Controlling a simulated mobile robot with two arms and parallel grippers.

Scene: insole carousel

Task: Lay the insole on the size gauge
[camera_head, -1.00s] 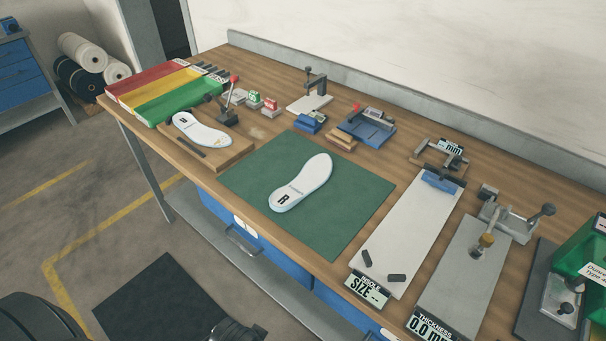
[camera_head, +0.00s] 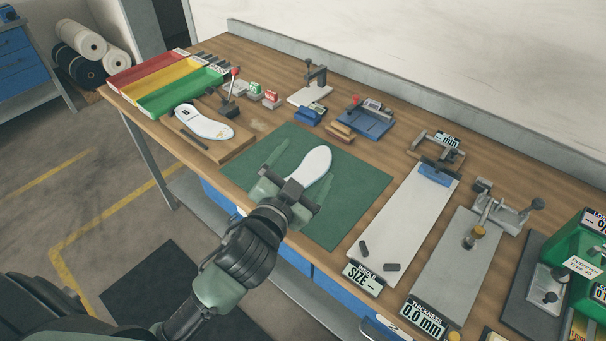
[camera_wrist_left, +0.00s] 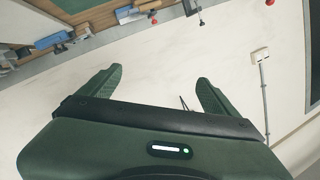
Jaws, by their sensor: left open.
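A white insole (camera_head: 318,162) lies on the green mat (camera_head: 358,190); my left gripper and wrist cover its heel end. The size gauge is a long pale board (camera_head: 408,215) to the right of the mat, with a blue stop (camera_head: 434,175) at its far end, two dark pegs at its near end and a display (camera_head: 361,278) reading "SIZE --". The board carries no insole. My left gripper (camera_head: 304,158) is open over the insole, its fingers apart on either side; contact cannot be told. In the left wrist view the open gripper (camera_wrist_left: 160,76) shows nothing between its fingers. My right gripper is not in view.
A thickness gauge (camera_head: 457,265) stands right of the size gauge, with a green box (camera_head: 585,265) beyond. Another insole (camera_head: 203,122) lies on a wooden board at left, near red, yellow and green trays (camera_head: 180,93). Small fixtures, including a blue one (camera_head: 365,122), line the back.

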